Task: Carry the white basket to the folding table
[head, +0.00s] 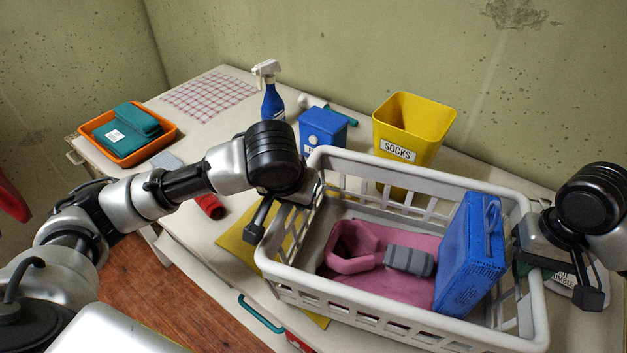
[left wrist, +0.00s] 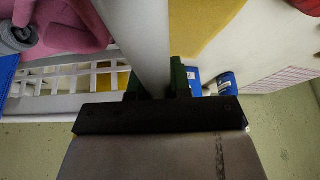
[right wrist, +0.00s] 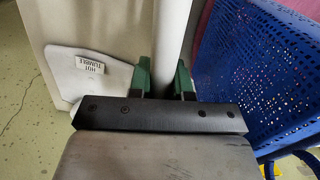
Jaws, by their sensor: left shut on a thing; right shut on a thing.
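The white basket (head: 400,170) is at the right of the head view, over the pale table top (head: 190,225). I cannot tell whether it rests on the top or hangs just above it. Inside lie pink cloth (head: 395,287), a grey rolled item (head: 408,260) and an upright blue perforated box (head: 468,255). My left gripper (head: 303,192) is shut on the basket's left rim, and its green fingers pinch the white wall in the left wrist view (left wrist: 158,75). My right gripper (head: 530,238) is shut on the right rim, also in the right wrist view (right wrist: 166,80).
A yellow bin labelled SOCKS (head: 408,120), a blue box (head: 323,128) and a spray bottle (head: 272,100) stand behind the basket. An orange tray (head: 127,134) with teal cloth is at the left. A red roll (head: 210,206) and yellow mat (head: 240,246) lie nearer.

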